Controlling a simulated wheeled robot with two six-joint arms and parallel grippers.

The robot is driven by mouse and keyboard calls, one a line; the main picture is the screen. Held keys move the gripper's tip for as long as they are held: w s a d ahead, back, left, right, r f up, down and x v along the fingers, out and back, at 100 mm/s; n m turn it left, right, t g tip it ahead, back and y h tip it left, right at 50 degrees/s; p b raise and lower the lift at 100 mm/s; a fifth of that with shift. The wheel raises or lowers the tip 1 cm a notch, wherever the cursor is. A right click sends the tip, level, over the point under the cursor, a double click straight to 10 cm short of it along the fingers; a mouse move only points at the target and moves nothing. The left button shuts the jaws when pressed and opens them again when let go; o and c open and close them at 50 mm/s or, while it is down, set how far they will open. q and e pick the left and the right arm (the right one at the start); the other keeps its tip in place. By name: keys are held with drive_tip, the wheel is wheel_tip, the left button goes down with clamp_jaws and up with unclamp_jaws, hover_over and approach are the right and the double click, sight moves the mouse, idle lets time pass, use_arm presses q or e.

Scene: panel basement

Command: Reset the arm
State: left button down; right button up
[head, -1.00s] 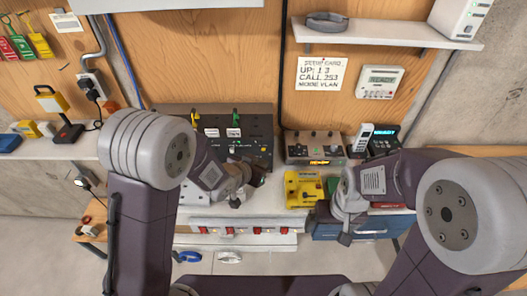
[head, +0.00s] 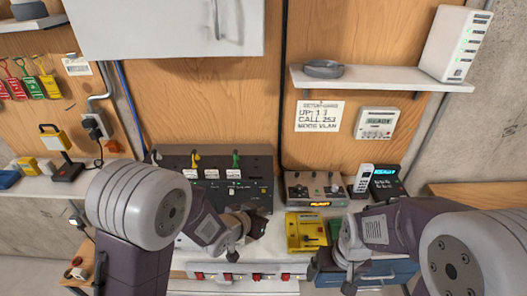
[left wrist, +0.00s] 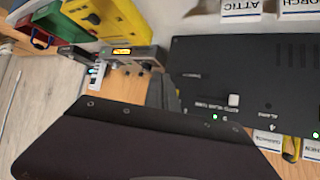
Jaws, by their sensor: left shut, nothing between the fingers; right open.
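My left gripper (head: 233,251) is shut and empty in front of the black switch panel (head: 215,180) in the head view. In the left wrist view its grey fingers (left wrist: 163,95) show in front of the panel's dark face (left wrist: 245,85), with labels such as ATTIC and PORCH along it. I cannot tell whether they touch the panel. My right gripper (head: 335,272) is open and empty over the bench front, by the blue drawer box (head: 375,274).
A grey control box (head: 315,190), yellow box (head: 305,232), handset (head: 362,180) and black device (head: 385,181) stand right of the panel. A shelf (head: 380,80) and white cabinet (head: 165,28) hang above. Red switches (head: 228,277) line the bench front.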

use_arm(q)
drive_tip(key=w+a+r+n+t+y+b, duration=0.1)
drive_tip(key=a+r+n+y+b, duration=0.2)
drive_tip(key=a, duration=0.9)
drive_tip(key=s+a+f+n+g+y, duration=0.1)
drive_tip(key=s+f+g, duration=0.3)
drive_tip(key=s, duration=0.5)
drive_tip(key=s+a+f+n+g+y+p, duration=0.1)
drive_tip(key=s+a+f+n+g, duration=0.1)
drive_tip(key=s, duration=0.7)
drive_tip(key=a+f+g, duration=0.1)
drive_tip(key=a+g, duration=0.1)
drive_tip(key=g, duration=0.1)
drive_tip(key=shift+s+f, duration=0.4)
drive_tip(key=shift+a, duration=0.1)
